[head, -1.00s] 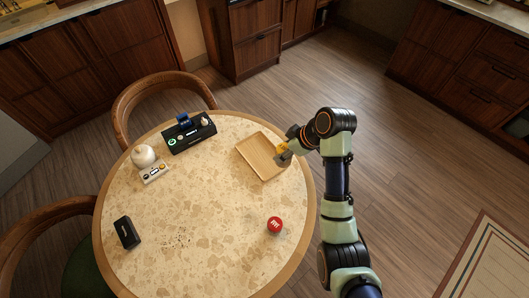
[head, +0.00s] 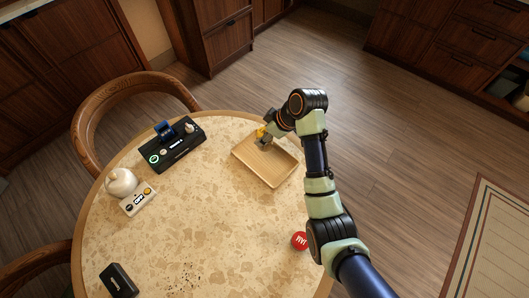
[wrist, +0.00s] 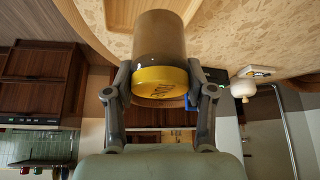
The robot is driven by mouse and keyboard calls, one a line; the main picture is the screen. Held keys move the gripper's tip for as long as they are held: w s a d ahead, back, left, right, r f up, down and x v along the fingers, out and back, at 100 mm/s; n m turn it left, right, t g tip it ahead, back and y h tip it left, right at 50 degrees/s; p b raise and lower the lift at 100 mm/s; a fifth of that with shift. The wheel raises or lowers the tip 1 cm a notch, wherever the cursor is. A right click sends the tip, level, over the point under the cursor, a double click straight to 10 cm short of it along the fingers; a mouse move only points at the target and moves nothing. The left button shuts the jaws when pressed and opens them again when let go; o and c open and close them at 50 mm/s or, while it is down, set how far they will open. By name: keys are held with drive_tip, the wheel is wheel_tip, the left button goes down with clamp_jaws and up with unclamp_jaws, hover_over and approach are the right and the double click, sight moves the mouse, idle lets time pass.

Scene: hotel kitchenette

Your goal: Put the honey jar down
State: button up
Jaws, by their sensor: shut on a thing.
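The honey jar (wrist: 158,40) is brown with a yellow lid (wrist: 160,84), and fills the upper middle of the wrist view. My gripper (wrist: 159,88) is shut on it, one finger on each side near the lid. In the head view my gripper (head: 264,139) is at the far left edge of the wooden tray (head: 268,168). I cannot tell whether the jar touches the tray or table.
The round speckled table (head: 215,215) carries a black box with a blue item (head: 178,145), a white round pot (head: 120,182), a small labelled card (head: 138,199), a black case (head: 118,281) and a red round item (head: 299,240). The tray's visible floor looks bare.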

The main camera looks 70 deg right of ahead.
wheel_tip(320, 180, down, 9)
drive_tip(key=shift+r+b, duration=0.1)
drive_tip(key=shift+b, duration=1.1)
drive_tip(key=shift+w, duration=0.1)
drive_tip(key=o, duration=1.3)
drive_tip(key=p+v, duration=0.4)
drive_tip(key=v, duration=0.8)
drive_tip(key=shift+d, duration=0.1)
